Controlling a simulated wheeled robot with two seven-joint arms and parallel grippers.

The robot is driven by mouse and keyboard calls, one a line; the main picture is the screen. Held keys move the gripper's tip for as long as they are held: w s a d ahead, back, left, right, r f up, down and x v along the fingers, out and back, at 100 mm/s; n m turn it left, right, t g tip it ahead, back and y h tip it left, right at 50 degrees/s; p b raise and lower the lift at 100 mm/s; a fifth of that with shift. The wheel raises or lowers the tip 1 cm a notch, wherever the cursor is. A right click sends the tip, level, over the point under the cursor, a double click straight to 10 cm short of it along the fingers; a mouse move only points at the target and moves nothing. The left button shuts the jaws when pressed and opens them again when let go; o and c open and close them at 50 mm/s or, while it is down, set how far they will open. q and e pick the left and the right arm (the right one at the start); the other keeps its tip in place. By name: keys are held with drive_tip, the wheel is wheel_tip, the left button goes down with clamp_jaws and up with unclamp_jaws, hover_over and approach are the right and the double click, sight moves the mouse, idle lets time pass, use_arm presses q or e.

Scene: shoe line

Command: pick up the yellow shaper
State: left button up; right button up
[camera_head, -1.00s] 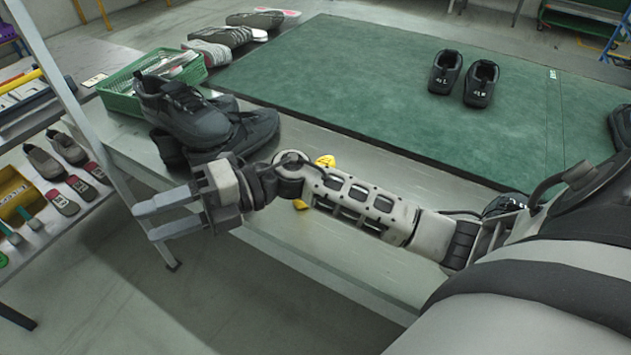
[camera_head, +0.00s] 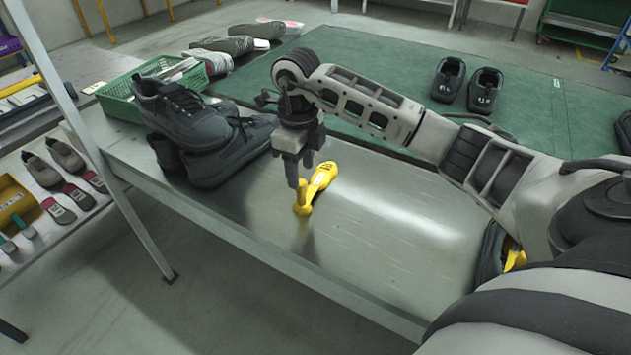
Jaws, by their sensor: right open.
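The yellow shaper (camera_head: 321,177) lies on the bare metal strip of the table, to the right of the dark shoes. My right gripper (camera_head: 300,184) points down at the near end of the shaper, with its fingers in front of or beside it. Its fingers overlap in this view, and it is open. I cannot tell whether a finger touches the shaper. My left gripper is out of view.
Dark shoes (camera_head: 185,112) are stacked on the table left of my right gripper. A green basket (camera_head: 122,108) stands behind them. A green mat (camera_head: 390,75) holds a pair of black shoes (camera_head: 483,90). A side rack (camera_head: 95,205) stands at the left.

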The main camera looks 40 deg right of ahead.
sight(301, 182)
wheel_tip(301, 182, down, 7)
drive_tip(key=shift+w+f+p, duration=0.1)
drive_tip(key=shift+f+p, duration=0.1)
drive_tip(key=shift+p, duration=0.15)
clamp_jaws()
